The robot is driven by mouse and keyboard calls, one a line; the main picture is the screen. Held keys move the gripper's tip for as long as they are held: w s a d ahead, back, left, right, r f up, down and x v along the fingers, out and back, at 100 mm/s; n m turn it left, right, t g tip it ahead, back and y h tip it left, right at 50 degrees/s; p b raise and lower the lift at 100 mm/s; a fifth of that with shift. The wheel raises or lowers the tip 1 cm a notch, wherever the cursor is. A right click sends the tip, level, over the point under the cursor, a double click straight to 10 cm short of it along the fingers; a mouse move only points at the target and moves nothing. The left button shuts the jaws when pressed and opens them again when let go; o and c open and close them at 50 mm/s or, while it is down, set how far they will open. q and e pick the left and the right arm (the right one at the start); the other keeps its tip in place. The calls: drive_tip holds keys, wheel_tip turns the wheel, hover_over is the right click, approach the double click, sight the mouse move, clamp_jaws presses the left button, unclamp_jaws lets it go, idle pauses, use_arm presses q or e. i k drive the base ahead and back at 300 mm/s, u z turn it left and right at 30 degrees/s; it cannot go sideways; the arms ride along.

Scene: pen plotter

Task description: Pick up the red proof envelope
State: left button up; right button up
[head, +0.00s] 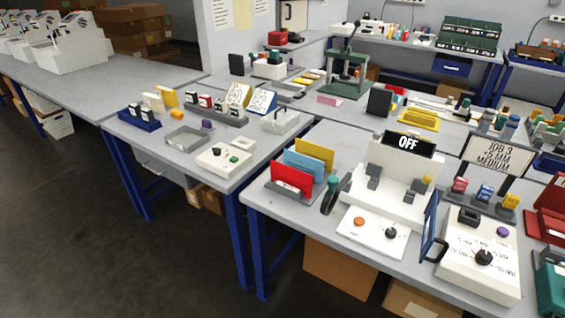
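The red proof envelope (290,180) stands upright in a grey rack (322,192) near the left front corner of the nearer right table. It is the front one of three; a light blue envelope (303,163) and a yellow envelope (316,152) stand behind it. Its lower part is hidden by the front of the rack. Neither of my grippers is in view.
Right of the rack stands a white machine (390,195) with an "OFF" sign (408,144) and a black round handle on its left. A white control panel (373,232) lies in front. The bare tabletop (268,203) is free left of the rack.

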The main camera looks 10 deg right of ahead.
sight(299, 179)
drive_tip(key=z, duration=0.6)
drive_tip(key=i, duration=0.95)
drive_tip(key=z, duration=0.75)
